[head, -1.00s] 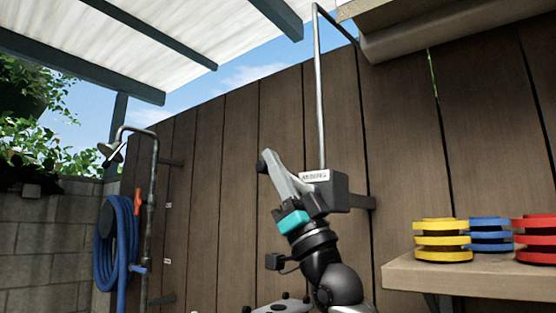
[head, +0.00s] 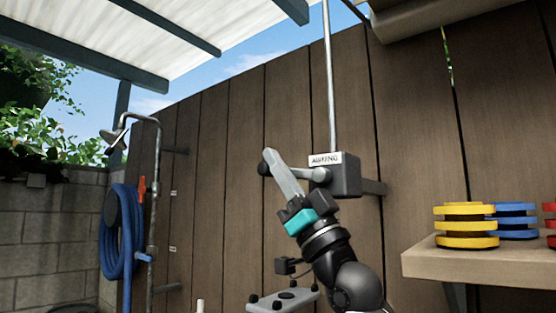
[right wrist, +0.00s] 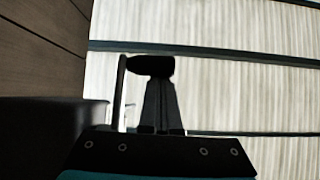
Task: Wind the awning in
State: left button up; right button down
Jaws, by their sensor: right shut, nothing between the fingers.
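A dark winder box (head: 345,176) labelled "AWNING" is fixed to the wooden wall. A thin metal rod (head: 330,80) rises from it. A crank arm (head: 310,176) sticks out to the left of the box, with a black knob (head: 263,169) at its end. My right gripper (head: 271,155) is shut and its pale fingers pass close by the knob. In the right wrist view, the knob (right wrist: 150,66) lies just past the fingertips (right wrist: 158,85); I cannot tell whether they touch. The white awning fabric (head: 150,30) spans the dark beams overhead. My left gripper is out of view.
A wooden shelf (head: 470,264) on the right holds yellow rings (head: 466,226), blue rings (head: 515,220) and red ones at the edge. A shower pipe (head: 156,190) with a coiled blue hose (head: 118,240) stands at left.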

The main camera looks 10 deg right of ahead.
jog(key=shift+w+a+f+g+h, duration=0.1)
jog(key=shift+f+g+h, duration=0.4)
jog(key=shift+g, duration=0.1)
dwell(0.3)
jog(key=shift+f, duration=0.15)
dwell(1.2)
jog(key=shift+f, duration=0.1)
